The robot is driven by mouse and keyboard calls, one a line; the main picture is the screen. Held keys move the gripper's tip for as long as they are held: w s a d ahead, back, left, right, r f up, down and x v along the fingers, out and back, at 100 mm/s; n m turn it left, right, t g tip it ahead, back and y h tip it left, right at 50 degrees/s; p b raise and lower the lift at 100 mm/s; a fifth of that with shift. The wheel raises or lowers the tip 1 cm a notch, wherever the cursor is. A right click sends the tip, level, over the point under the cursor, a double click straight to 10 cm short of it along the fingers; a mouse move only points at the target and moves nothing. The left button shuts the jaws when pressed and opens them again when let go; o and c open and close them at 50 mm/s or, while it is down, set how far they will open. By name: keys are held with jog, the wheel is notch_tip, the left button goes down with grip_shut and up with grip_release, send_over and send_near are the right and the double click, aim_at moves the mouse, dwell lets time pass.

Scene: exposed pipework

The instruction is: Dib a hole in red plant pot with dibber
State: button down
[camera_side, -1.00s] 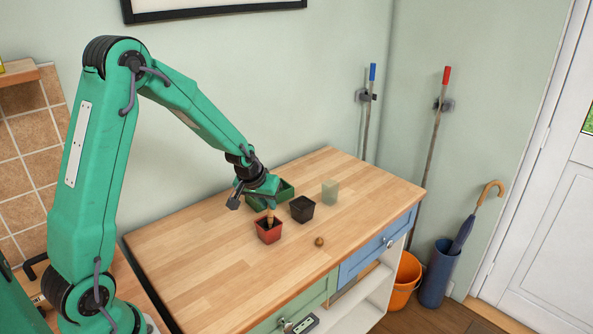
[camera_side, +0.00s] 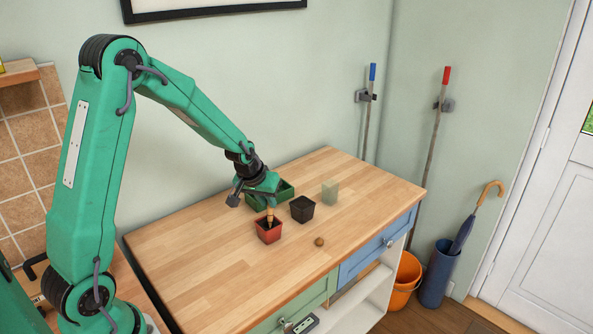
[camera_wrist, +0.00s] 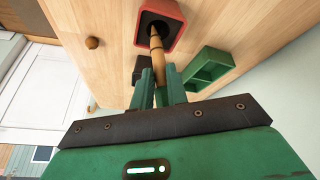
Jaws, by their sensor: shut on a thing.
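The red plant pot (camera_side: 268,234) stands on the wooden worktop and holds dark soil. My gripper (camera_side: 268,203) is shut on the wooden dibber (camera_side: 270,214) and points down above the pot. In the wrist view, my gripper's fingers (camera_wrist: 158,92) hold the dibber (camera_wrist: 156,48), which reaches into the opening of the red pot (camera_wrist: 176,34). Its lower end is over or in the soil; I cannot tell how deep it is.
A black pot (camera_side: 302,209) stands right of the red pot. A green tray (camera_side: 286,192) is behind my gripper. The worktop's left part (camera_side: 190,255) is clear.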

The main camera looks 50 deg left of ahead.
notch_tip(320, 180, up, 6)
dwell(1.0)
